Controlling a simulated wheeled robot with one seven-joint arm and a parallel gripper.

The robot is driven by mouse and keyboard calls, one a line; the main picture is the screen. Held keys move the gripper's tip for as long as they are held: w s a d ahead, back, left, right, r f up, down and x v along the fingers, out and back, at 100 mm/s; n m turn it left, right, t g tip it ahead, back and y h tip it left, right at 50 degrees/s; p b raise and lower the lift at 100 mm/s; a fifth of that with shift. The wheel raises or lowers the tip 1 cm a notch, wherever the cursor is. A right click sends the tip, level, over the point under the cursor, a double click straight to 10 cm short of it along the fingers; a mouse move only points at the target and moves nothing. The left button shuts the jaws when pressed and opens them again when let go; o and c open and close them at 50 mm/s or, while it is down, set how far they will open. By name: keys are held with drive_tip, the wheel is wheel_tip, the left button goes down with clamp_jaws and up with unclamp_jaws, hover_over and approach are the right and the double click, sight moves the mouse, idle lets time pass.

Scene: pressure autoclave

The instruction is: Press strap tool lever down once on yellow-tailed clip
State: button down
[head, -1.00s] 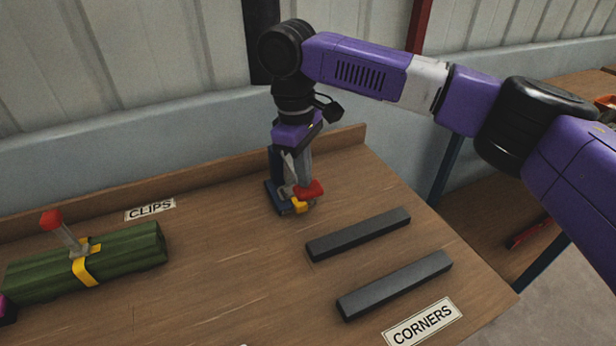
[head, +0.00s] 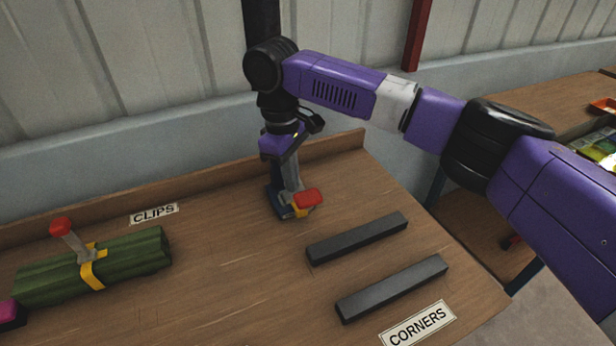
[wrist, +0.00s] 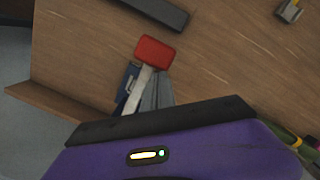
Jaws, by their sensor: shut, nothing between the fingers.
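The strap tool with a red-ended lever (head: 307,198) stands on the bench near its back edge. A bit of yellow shows just under the red end, and a dark blue base (head: 279,204) beside it. My gripper (head: 290,184) points down right behind the lever, shut and empty. Whether it touches the lever I cannot tell. In the wrist view the red lever end (wrist: 157,52) and its pale shank reach out from under my gripper, with the blue part to the left. The clip itself is mostly hidden.
A green bundle (head: 130,252) with a yellow strap (head: 91,275) and another red-topped lever (head: 61,226) lies at left. Two dark bars (head: 357,238) (head: 392,289) lie to the right, near the CORNERS label (head: 418,325). A low wooden rim runs along the back. The bench middle is clear.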

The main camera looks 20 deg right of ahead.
drive_tip(key=shift+f, duration=0.1)
wheel_tip(320, 180, up, 8)
drive_tip(key=shift+w+a, duration=0.25)
drive_tip(key=shift+w, duration=0.05)
idle(0.3)
drive_tip(key=shift+f, duration=0.1)
idle(0.7)
